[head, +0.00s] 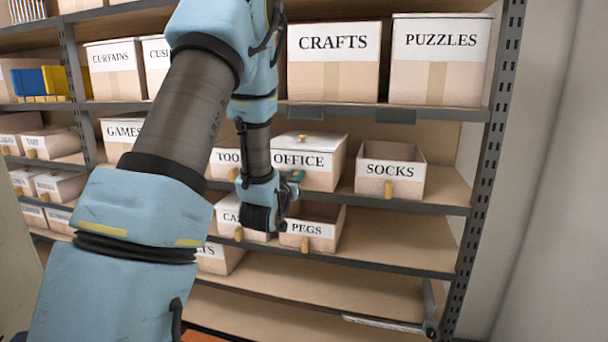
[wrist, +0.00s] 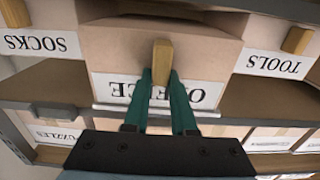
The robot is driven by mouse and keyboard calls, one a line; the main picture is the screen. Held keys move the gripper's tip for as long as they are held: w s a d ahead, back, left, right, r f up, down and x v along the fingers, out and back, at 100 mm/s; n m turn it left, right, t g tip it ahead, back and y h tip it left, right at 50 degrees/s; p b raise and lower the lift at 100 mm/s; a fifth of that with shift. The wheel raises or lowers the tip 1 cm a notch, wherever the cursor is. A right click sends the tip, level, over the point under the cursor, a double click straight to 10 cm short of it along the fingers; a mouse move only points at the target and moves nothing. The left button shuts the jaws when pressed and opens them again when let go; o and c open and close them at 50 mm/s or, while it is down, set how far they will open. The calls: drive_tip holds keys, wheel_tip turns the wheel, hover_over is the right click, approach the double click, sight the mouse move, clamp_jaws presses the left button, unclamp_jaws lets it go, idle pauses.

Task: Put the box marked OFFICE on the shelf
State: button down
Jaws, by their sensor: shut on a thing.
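The OFFICE box (head: 312,178) is a cardboard box with a white label and a light lid with a small knob. It is at the middle shelf (head: 440,190), between the TOOLS box (head: 223,160) and the open SOCKS box (head: 391,172). My gripper (head: 292,180) is at its front, partly covering the lower front. In the wrist view, which is upside down, the green fingers of my gripper (wrist: 162,78) are shut on the wooden handle (wrist: 162,55) of the OFFICE box (wrist: 115,85). I cannot tell whether its base fully rests on the board.
CRAFTS (head: 333,65) and PUZZLES (head: 438,60) boxes stand on the shelf above. The PEGS box (head: 312,232) stands below my gripper. The lower shelf is bare to the right of PEGS. A metal upright (head: 488,160) bounds the right side.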

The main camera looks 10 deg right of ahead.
drive_tip(key=p+x, duration=0.3)
drive_tip(key=x, duration=0.6)
drive_tip(key=shift+r, duration=0.1)
drive_tip(key=shift+f+p, duration=0.9)
drive_tip(key=shift+f, duration=1)
drive_tip(key=c, duration=0.7)
unclamp_jaws()
drive_tip(key=shift+c, duration=0.2)
drive_tip(key=b+v, duration=0.4)
drive_tip(key=v, duration=0.8)
drive_tip(key=s+a+f+n+g+y, duration=0.2)
drive_tip(key=s+a+g+y, duration=0.25)
drive_tip(key=a, duration=0.35)
drive_tip(key=s+a+f+n+g+y, duration=0.25)
drive_tip(key=s+a+g, duration=0.25)
drive_tip(key=a, duration=0.3)
drive_tip(key=s+a+g, duration=0.2)
drive_tip(key=s, duration=0.4)
drive_tip(key=s+a+r+g+y, duration=0.1)
drive_tip(key=s+a+g, duration=0.1)
drive_tip(key=s, duration=0.4)
drive_tip(key=shift+s+a+r+g+y, duration=0.25)
drive_tip(key=shift+s+a+g+y, duration=0.05)
drive_tip(key=shift+a+g, duration=0.1)
